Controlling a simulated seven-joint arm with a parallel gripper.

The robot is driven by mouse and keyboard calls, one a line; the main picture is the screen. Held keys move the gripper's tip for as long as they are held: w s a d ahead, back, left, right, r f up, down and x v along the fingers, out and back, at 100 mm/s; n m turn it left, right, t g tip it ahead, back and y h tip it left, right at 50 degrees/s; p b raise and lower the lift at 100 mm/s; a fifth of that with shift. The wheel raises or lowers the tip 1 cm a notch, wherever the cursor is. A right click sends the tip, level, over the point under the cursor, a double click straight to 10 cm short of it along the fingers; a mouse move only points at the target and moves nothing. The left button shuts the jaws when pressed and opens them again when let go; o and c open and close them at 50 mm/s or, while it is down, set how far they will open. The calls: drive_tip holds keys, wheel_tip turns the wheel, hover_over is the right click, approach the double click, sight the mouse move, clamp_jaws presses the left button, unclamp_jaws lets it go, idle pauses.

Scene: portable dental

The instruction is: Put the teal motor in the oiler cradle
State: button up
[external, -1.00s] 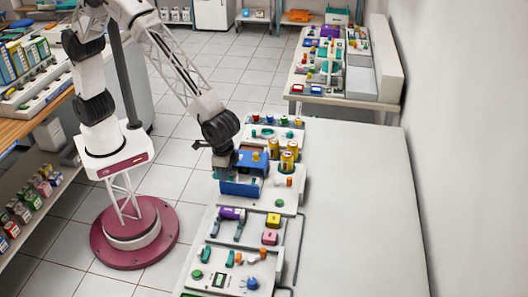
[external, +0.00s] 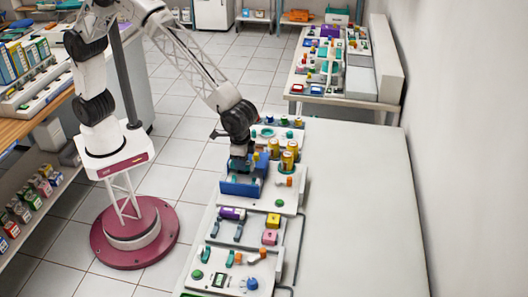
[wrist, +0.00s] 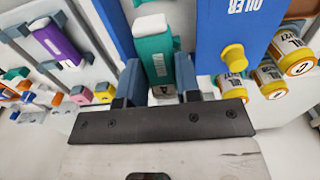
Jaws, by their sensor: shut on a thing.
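The teal motor (wrist: 154,45), with a white label, stands between the two fingers of my gripper (wrist: 160,82) in the wrist view. My gripper is shut on it. The blue oiler unit (wrist: 232,35), marked OILER and bearing a yellow knob, rises right beside the motor. A blue wall (wrist: 112,25) stands on its left. In the external view my gripper (external: 240,168) is low over the blue oiler (external: 240,188). The motor is mostly hidden there, and I cannot tell whether it rests on the cradle floor.
Yellow cans (wrist: 270,75) stand close on the right in the wrist view. A purple-and-white part (wrist: 58,42) lies to the left. Several small parts sit on the front panels (external: 235,258). The white table (external: 350,200) to the right is bare.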

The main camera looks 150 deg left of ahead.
drive_tip(key=shift+f, duration=0.1)
drive_tip(key=shift+f, duration=3.35)
drive_tip(key=shift+f, duration=0.1)
drive_tip(key=o, duration=1)
drive_tip(key=shift+r, duration=3.9)
drive_tip(key=shift+d, duration=0.1)
